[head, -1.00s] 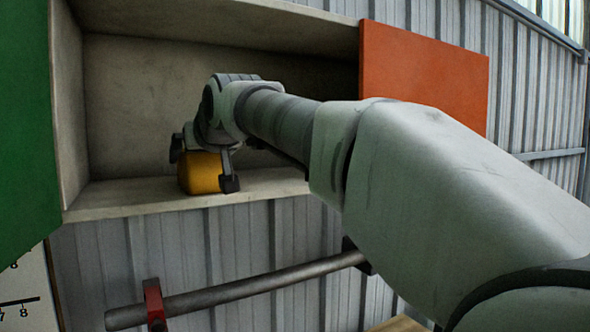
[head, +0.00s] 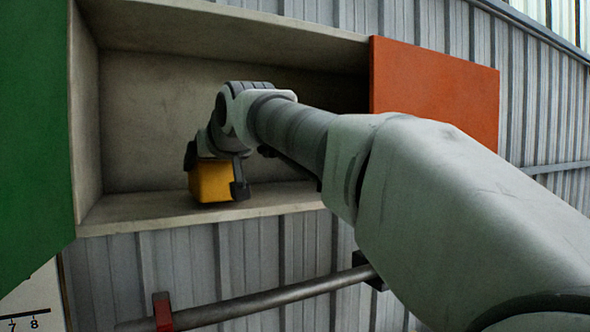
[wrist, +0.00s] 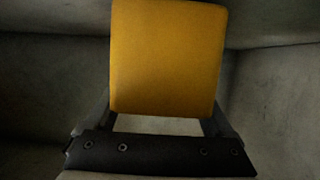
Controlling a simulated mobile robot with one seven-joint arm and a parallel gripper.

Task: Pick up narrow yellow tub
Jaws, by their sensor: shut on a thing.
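The narrow yellow tub (head: 211,182) is at the front of the open shelf compartment in the head view. In the wrist view the yellow tub (wrist: 167,58) sits upright in the picture between the two fingers. My gripper (head: 214,176) has one finger on each side of the tub and is shut on it. In the wrist view the dark palm of my gripper (wrist: 163,125) lies below the tub, with a pale gap between. The tub's underside is close to the shelf floor; I cannot tell whether it touches.
The shelf (head: 150,208) has a back wall, a left side wall and a top close around my gripper. A green panel (head: 32,120) is at the left and an orange panel (head: 435,95) at the right. A grey rail (head: 270,302) with a red bracket (head: 162,311) runs below.

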